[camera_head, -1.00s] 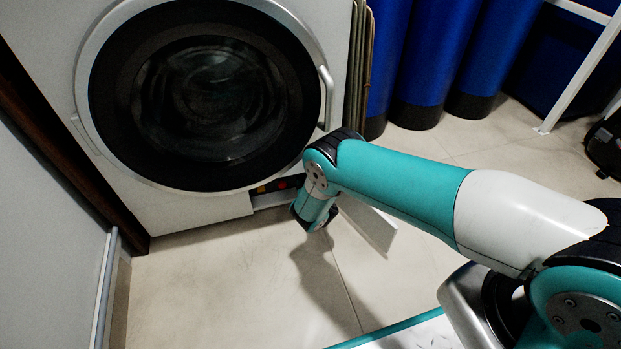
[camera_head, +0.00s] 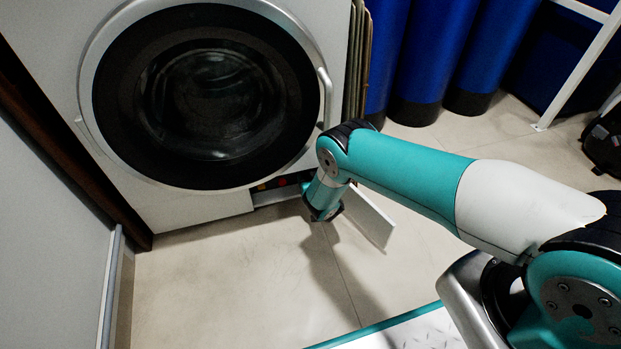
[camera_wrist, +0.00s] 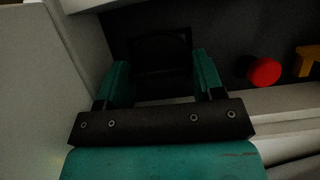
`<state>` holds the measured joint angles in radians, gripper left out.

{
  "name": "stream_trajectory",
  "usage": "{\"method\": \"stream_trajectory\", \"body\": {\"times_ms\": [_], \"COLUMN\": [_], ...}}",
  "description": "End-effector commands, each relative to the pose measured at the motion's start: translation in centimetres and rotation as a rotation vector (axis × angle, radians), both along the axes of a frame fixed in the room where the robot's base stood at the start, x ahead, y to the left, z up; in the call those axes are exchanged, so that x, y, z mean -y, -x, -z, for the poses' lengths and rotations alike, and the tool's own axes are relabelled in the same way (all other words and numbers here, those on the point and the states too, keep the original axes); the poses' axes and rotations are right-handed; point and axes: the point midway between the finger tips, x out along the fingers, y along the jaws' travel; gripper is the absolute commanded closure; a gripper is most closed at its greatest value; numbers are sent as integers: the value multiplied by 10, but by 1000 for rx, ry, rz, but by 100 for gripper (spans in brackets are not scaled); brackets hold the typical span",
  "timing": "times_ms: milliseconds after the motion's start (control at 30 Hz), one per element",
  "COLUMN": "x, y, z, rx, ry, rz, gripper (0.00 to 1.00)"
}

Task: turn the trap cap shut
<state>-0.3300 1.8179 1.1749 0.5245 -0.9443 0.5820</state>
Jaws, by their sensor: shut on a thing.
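The trap cap (camera_wrist: 160,52) is a dark, nearly black piece in the dark recess low on the washer. In the wrist view it sits between the two teal fingers of my gripper (camera_wrist: 162,78). The gripper is shut on the cap, one finger on each side. The picture is dim, so the cap's exact turn cannot be told. In the head view my wrist is at the open recess under the round door, and the cap and fingertips are hidden there.
A red knob (camera_wrist: 265,71) and a yellow part (camera_wrist: 308,60) are right of the cap. The washer's open white flap (camera_head: 368,218) stands beside my wrist. A pale wall (camera_head: 50,230) is at the left. Blue cylinders (camera_head: 410,60) stand at the back. The tiled floor (camera_head: 220,290) in front is clear.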

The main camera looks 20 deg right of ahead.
Motion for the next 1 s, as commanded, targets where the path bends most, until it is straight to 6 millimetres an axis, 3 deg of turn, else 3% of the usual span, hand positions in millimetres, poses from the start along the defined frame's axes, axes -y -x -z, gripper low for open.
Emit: {"method": "stream_trajectory", "body": {"times_ms": [33, 67, 100, 367, 533, 1000], "x": [0, 0, 0, 0, 0, 0], "y": [1, 1, 1, 1, 15, 114], "z": [1, 1, 1, 0, -9, -54], "rx": [-4, -4, -4, -2, -5, -7], "ry": [-1, -1, -1, 0, 1, 5], "rz": [2, 2, 2, 0, 0, -6], "gripper": [62, 32, 28, 28, 28, 28]}}
